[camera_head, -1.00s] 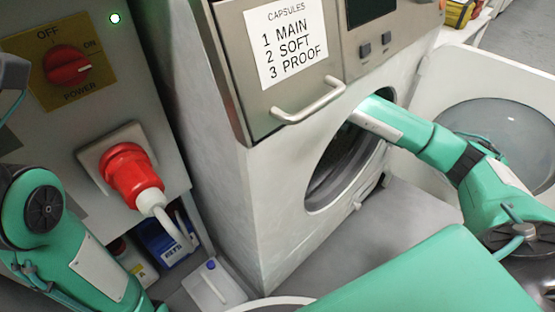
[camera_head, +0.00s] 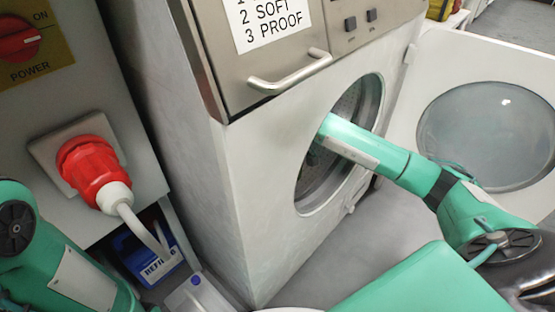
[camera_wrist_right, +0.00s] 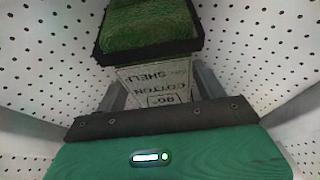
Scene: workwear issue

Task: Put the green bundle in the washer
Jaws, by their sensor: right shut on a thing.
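The washer (camera_head: 255,165) stands with its round opening (camera_head: 368,100) uncovered and its door (camera_head: 515,77) swung open to the right. My right arm reaches through the opening, and its gripper is hidden inside in the head view. In the right wrist view the right gripper (camera_wrist_right: 160,82) is inside the perforated drum (camera_wrist_right: 260,45). It is shut on the green bundle (camera_wrist_right: 150,25), which has a dark band and a white label reading COTTON SHELL. The bundle is in the drum, still held. My left arm shows at the left edge; its gripper is out of view.
A red plug (camera_head: 88,165) with a white cable sticks out of the cabinet at left. A blue container (camera_head: 150,262) and a white container with a blue cap (camera_head: 195,295) stand low beside the washer. A drawer handle (camera_head: 290,75) juts out above the opening.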

